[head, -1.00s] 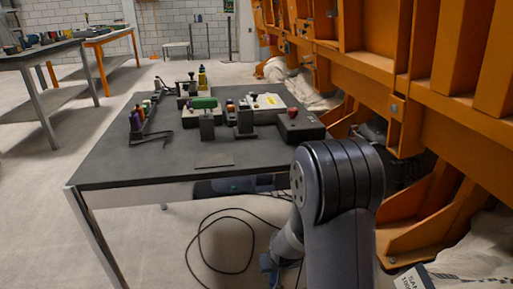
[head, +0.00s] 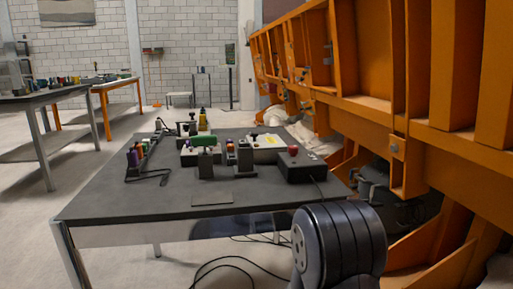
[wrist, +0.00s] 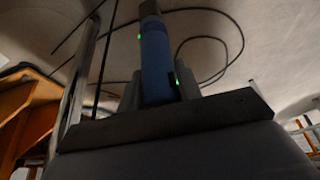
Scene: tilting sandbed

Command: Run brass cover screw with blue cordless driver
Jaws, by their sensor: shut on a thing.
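In the wrist view my gripper (wrist: 158,92) is shut on a blue cylindrical body with a dark end, which looks like the blue cordless driver (wrist: 156,55). Grey fingers stand on both sides of it, and small green lights show beside it. Bare floor and dark cables lie beyond it. The head view shows only my arm at the lower right, with the gripper out of sight. I cannot make out the brass cover screw in either view.
A dark-topped bench (head: 130,203) holds a green-topped block (head: 203,141), a dark box with a red button (head: 300,165) and a rack of coloured handles (head: 136,157). A large orange steel frame (head: 365,110) closes off the right. Open floor lies left; cables (head: 225,262) lie below.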

